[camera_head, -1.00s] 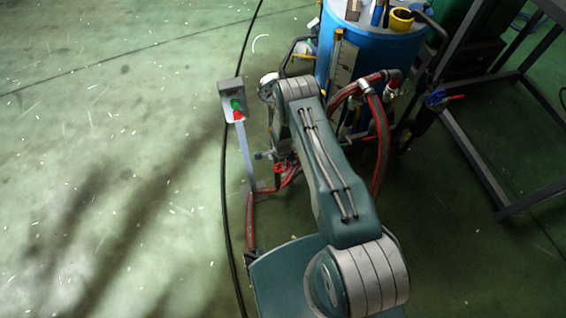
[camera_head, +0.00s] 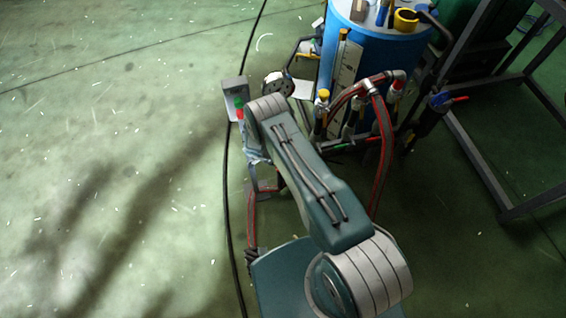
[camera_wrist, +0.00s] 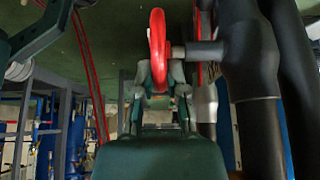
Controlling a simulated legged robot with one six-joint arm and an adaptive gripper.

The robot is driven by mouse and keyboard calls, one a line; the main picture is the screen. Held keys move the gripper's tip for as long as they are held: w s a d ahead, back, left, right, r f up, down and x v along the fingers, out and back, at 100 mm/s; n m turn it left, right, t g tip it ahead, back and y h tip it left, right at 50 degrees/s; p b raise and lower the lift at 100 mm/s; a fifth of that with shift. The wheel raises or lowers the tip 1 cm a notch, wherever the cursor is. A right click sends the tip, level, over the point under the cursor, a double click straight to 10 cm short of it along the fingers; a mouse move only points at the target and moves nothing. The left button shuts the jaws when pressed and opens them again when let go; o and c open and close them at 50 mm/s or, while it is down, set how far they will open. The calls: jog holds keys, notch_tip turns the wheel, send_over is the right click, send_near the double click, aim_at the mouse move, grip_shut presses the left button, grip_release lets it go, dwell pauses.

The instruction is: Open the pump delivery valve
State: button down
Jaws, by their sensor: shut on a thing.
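A red ring-like valve handle (camera_wrist: 157,40) stands edge-on at the upper middle of the wrist view. A short stem joins it to a thick dark grey pipe fitting (camera_wrist: 205,50) on the right. My gripper (camera_wrist: 159,78) is shut on the lower part of the red handle, with one finger on each side of it. More red shows behind the stem, but I cannot tell whether it belongs to another handle. In the head view my arm hides the gripper and the held handle.
A blue drum (camera_head: 365,52) with tools on top stands at the upper right, with red hoses (camera_head: 381,140) in front. A grey button box (camera_head: 235,88) on a post is left of my arm. A dark metal frame (camera_head: 490,170) is at right. The floor at left is mostly clear.

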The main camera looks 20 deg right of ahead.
jog(key=h, duration=0.1)
jog(key=a+h, duration=0.1)
jog(key=h, duration=0.1)
jog(key=shift+a+f+h, duration=0.2)
jog(key=shift+f+h, duration=0.1)
jog(key=shift+f, duration=0.1)
jog(key=shift+a+f+h, duration=0.15)
jog(key=shift+f+h, duration=0.05)
jog(key=shift+h, duration=0.55)
jog(key=shift+a+f+h, duration=0.15)
jog(key=shift+h, duration=0.6)
jog(key=shift+w+h, duration=0.1)
jog(key=shift+h, duration=0.4)
jog(key=c, duration=0.7)
grip_release()
jog(key=shift+a, duration=0.1)
jog(key=v, duration=0.7)
jog(key=shift+a, duration=0.3)
